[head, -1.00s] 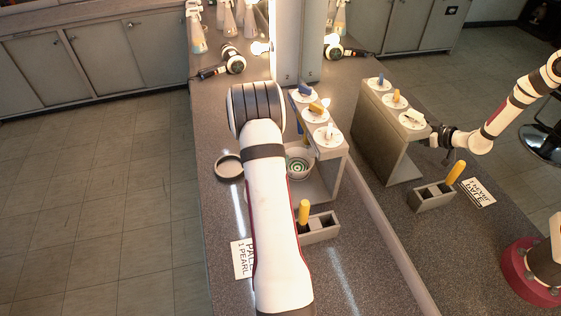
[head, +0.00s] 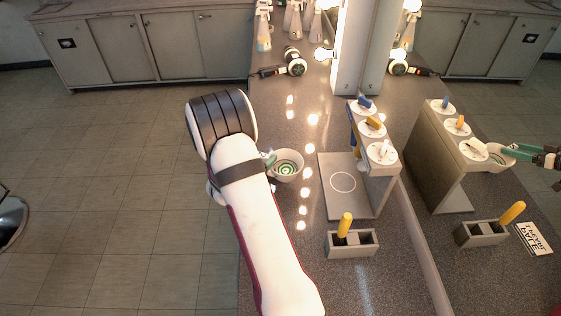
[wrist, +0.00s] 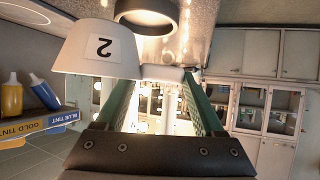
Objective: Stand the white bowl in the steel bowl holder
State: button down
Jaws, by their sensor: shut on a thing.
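The white bowl (head: 287,166), with green rings inside, is upright in the head view, left of the shelf stand. In the wrist view, the bowl (wrist: 100,50) bears a "2" and sits by the tip of the left finger of my gripper (wrist: 158,76). In the head view the holder is hidden behind the bowl and arm.
The grey shelf stand (head: 340,203) has an empty lower floor with a white circle. A divided box (head: 352,243) holds a yellow item. A hair dryer (head: 294,61) lies farther back. The mirror (head: 425,235) runs along the right, reflecting these things.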

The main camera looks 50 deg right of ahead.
jog(key=d+r+n+t+y, duration=0.2)
jog(key=d+r+n+t, duration=0.15)
jog(key=d+r, duration=0.25)
jog(key=s+a+r+n+t+y, duration=0.1)
jog(key=s+n+t+y, duration=0.3)
jog(key=s, duration=0.5)
jog(key=shift+n+g+y, duration=0.3)
jog(key=shift+n+g, duration=0.25)
jog(key=shift+n, duration=0.2)
jog(key=w+a+f, duration=0.1)
jog(key=w+f, duration=0.2)
jog(key=w+a+f, duration=0.2)
jog(key=w+f, duration=0.2)
jog(key=w+a+f, duration=0.2)
jog(key=w+f, duration=0.1)
jog(key=f, duration=0.1)
jog(key=shift+w+a+f, duration=0.1)
jog(key=shift+w+a, duration=0.1)
jog(key=shift+w, duration=0.05)
grip_release()
